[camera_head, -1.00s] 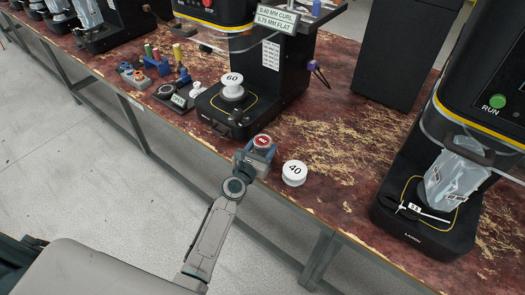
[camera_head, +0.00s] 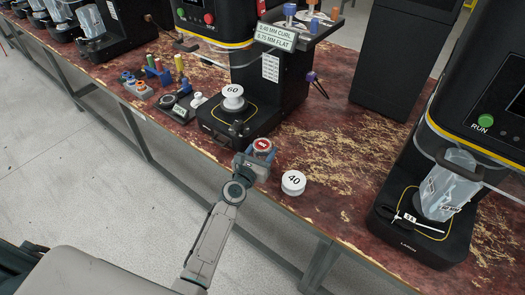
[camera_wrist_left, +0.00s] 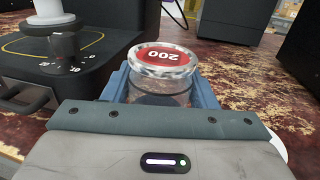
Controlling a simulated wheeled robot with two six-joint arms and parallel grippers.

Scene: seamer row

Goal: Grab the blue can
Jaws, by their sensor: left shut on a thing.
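A can with a red top (camera_head: 262,146) and a silver rim stands near the bench's front edge. In the left wrist view its red top (camera_wrist_left: 160,57) reads "200", upside down there. Its side below the rim looks grey and clear, not blue, and is partly hidden by the gripper. My left gripper (camera_head: 256,160) is shut on this can, with a blue finger on each side of it in the left wrist view (camera_wrist_left: 158,88). I see no can that is plainly blue. My right gripper is not in view.
A white "40" disc (camera_head: 293,183) stands just right of the can. A black machine's base (camera_head: 228,125) with a white "60" piece (camera_head: 233,97) is behind it. Another black machine (camera_head: 420,235) with a bagged item is at right. Worn red bench top (camera_head: 335,150) between is free.

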